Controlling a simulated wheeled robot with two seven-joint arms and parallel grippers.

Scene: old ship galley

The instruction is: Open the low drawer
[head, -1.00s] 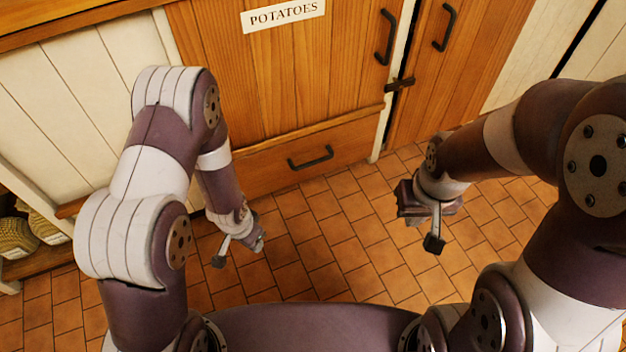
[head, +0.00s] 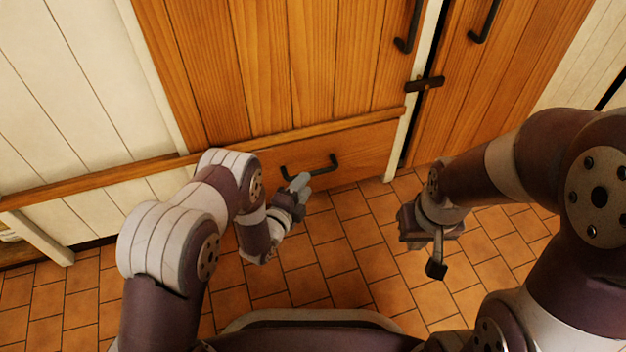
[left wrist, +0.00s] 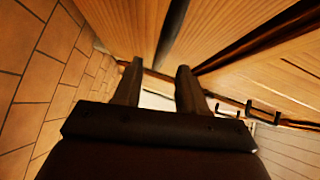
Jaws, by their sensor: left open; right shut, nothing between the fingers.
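The low drawer (head: 358,152) is a wooden front below the ledge of the cabinet, just above the floor, and looks closed. Its dark bar handle (head: 325,164) runs across its middle. My left gripper (head: 300,183) is open at the left part of the handle and hides some of it. In the left wrist view, the two fingers (left wrist: 158,80) stand apart, and a dark bar that looks like the handle (left wrist: 172,32) lies beyond them. I cannot tell whether they touch it. My right gripper (head: 437,262) is shut and empty over the floor, away from the drawer.
Above the drawer is a ledge (head: 290,137) and a tall wooden door (head: 290,60). A dark latch (head: 425,84) sits beside a second door (head: 475,85) at right. White planked wall (head: 70,90) is at left. The tiled floor (head: 350,260) before the drawer is clear.

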